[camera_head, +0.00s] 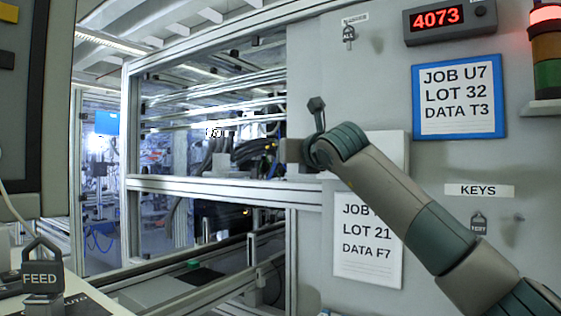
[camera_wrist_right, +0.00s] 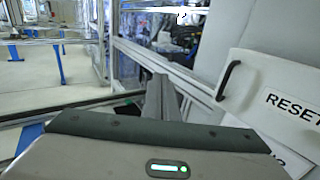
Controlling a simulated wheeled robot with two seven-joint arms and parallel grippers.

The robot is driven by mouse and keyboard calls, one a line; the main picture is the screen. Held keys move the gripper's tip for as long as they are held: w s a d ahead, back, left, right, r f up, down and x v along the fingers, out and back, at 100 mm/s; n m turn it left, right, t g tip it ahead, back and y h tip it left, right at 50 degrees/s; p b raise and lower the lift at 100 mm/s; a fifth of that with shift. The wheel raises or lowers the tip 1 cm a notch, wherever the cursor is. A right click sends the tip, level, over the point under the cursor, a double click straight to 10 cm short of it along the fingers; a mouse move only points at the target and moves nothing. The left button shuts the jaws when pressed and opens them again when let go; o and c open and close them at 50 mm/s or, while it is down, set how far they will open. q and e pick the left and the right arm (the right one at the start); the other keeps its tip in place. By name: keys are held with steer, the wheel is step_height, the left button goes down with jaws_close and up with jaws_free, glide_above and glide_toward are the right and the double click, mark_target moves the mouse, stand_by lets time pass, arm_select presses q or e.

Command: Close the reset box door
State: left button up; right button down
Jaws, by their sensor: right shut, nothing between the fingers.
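The reset box door is a white panel with a RESET label and a black bar handle (camera_wrist_right: 228,80); in the right wrist view the reset box door (camera_wrist_right: 252,92) is at the right. In the head view the white reset box (camera_head: 396,150) shows on the grey wall, partly hidden behind my right arm. I cannot tell how far the door stands open. My right gripper (camera_wrist_right: 160,88) is shut and empty, left of the handle and apart from it in the picture. In the head view the right gripper (camera_head: 294,153) is at the panel's left. My left gripper is not in view.
A blue-framed job sign (camera_head: 459,98), a red 4073 display (camera_head: 436,19) and a stack light (camera_head: 546,50) are on the wall. A job sheet (camera_head: 366,252) hangs below the box. A FEED padlock (camera_head: 41,280) is at lower left. Aluminium machine framing (camera_head: 222,190) stands left of the wall.

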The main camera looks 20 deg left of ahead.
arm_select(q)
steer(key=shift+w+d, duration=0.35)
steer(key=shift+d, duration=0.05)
arm_select(e)
steer(key=shift+s+a, duration=0.25)
steer(key=shift+s, duration=0.25)
steer(key=shift+s+a, duration=0.2)
steer(key=shift+s, duration=0.25)
